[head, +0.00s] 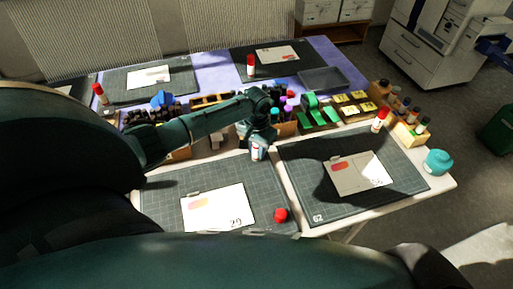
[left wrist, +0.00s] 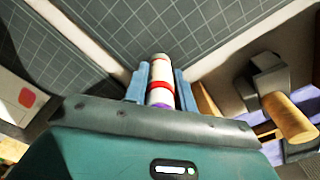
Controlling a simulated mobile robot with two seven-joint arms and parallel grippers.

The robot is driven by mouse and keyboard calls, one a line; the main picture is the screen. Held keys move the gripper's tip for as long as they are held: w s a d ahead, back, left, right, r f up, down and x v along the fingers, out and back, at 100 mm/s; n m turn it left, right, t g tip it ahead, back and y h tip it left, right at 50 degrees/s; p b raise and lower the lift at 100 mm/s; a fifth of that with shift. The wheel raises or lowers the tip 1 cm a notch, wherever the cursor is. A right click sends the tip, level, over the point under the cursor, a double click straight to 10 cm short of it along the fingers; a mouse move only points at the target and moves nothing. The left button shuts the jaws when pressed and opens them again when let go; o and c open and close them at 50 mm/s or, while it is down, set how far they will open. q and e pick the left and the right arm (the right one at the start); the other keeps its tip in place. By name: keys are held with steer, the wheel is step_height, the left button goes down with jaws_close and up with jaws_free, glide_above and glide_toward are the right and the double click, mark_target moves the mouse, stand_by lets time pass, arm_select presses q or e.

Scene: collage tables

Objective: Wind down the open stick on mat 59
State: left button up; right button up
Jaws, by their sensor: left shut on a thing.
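My left gripper (head: 259,140) is shut on a white glue stick (head: 257,154) with a red band, above the far right part of the near-left mat (head: 165,201). In the left wrist view the stick (left wrist: 160,72) sits between the two blue-grey fingers, with a purple part near the palm. I cannot make out whether glue stands out of it. A red cap (head: 280,215) lies apart on the same mat, right of a white card (head: 218,207) that seems to read 29. I cannot read the number 59 on any mat. My right gripper is out of view.
The near-right mat (head: 310,166), marked 62, bears a card (head: 358,173). A red-capped stick (head: 380,119) stands behind it, and a teal round container (head: 437,162) is at the right edge. Crowded trays and boxes line the middle; two more mats lie behind.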

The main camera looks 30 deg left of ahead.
arm_select(q)
steer(key=n, duration=0.5)
steer(key=shift+s+f+n, duration=0.1)
steer(key=shift+n, duration=0.3)
steer(key=n, duration=0.5)
stand_by(0.6)
steer(key=o, duration=1.5)
steer(key=shift+r, duration=0.2)
steer(key=shift+r, duration=3.7)
